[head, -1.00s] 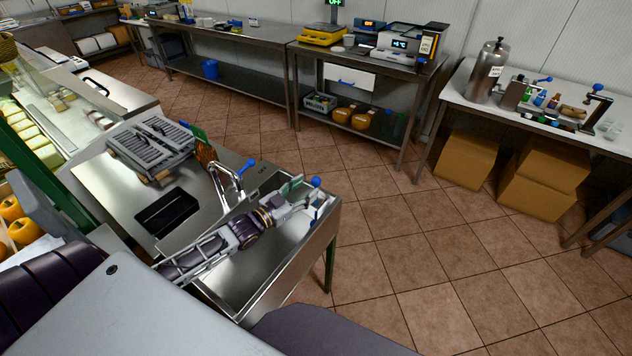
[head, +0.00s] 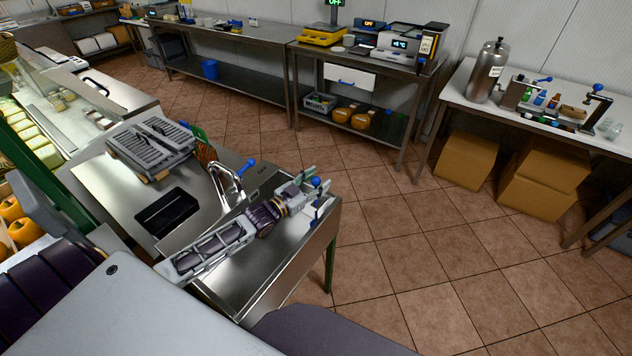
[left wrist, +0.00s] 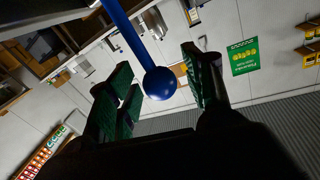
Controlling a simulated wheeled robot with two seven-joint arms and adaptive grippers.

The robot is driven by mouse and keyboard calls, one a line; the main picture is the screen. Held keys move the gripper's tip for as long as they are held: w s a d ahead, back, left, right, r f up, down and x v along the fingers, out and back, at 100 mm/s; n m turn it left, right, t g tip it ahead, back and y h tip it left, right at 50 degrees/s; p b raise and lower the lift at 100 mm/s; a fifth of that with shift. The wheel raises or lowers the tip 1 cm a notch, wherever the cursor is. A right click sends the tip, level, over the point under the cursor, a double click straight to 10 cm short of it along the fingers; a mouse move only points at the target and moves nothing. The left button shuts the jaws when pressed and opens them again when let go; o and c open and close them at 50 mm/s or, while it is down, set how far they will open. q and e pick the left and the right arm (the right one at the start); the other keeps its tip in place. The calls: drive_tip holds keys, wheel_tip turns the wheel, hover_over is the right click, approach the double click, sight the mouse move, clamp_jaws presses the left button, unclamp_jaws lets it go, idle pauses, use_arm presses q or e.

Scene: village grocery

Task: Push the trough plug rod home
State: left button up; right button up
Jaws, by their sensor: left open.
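The plug rod stands at the far right corner of the steel trough (head: 290,268), with its blue ball knob (head: 316,181) on top. My left gripper (head: 312,187) reaches over the trough from the left, fingers at the knob. In the left wrist view the blue rod and ball (left wrist: 160,83) show between the green-padded fingers, with gaps on both sides. The left gripper is open and holds nothing. The rod's lower end is hidden. My right gripper is not in view.
A tap with a blue lever (head: 246,167) stands close behind my left arm. The tiled floor right of the trough is clear.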

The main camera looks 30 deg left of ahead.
sight(316, 204)
use_arm(q)
drive_tip(key=c, duration=1.1)
drive_tip(key=shift+f, duration=0.1)
clamp_jaws()
drive_tip(key=shift+f+b, duration=0.3)
drive_tip(key=shift+f, duration=0.25)
wheel_tip(316, 204, down, 3)
drive_tip(key=shift+r+b, duration=0.1)
drive_tip(key=shift+b, duration=0.4)
drive_tip(key=o, duration=0.7)
unclamp_jaws()
drive_tip(key=o, duration=0.4)
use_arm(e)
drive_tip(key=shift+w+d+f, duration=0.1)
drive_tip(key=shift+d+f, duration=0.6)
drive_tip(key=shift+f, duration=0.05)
